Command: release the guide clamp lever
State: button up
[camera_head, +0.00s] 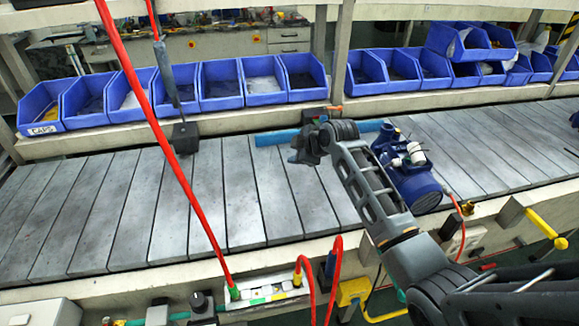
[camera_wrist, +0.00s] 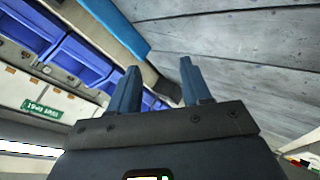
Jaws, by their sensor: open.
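A small orange handle (camera_head: 335,108) sticks out at the conveyor's far edge, just behind my gripper; it may be the guide clamp lever, but I cannot tell for sure. A blue guide bar (camera_head: 278,138) runs along the far side of the slats and passes behind my wrist. It also shows in the wrist view (camera_wrist: 117,26), beyond the fingers. My gripper (camera_head: 297,153) hangs above the slats in front of the bar. In the wrist view my gripper (camera_wrist: 158,78) has its two fingers apart with nothing between them. No clamp lever shows clearly in the wrist view.
A blue pump (camera_head: 410,175) sits on the conveyor right of my arm. Blue bins (camera_head: 220,88) line the far shelf. A red hose (camera_head: 165,140) crosses the left foreground. A yellow handle (camera_head: 541,223) is at the near right edge. The slats (camera_head: 130,205) at left are clear.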

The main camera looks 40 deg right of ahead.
jog(key=shift+m, duration=0.4)
jog(key=shift+s+a+f, duration=0.3)
jog(key=shift+a, duration=0.5)
jog(key=shift+s+a+f, duration=0.25)
jog(key=shift+a, duration=0.5)
jog(key=shift+s+a+f, duration=0.3)
jog(key=shift+a, duration=0.5)
jog(key=shift+a, duration=0.1)
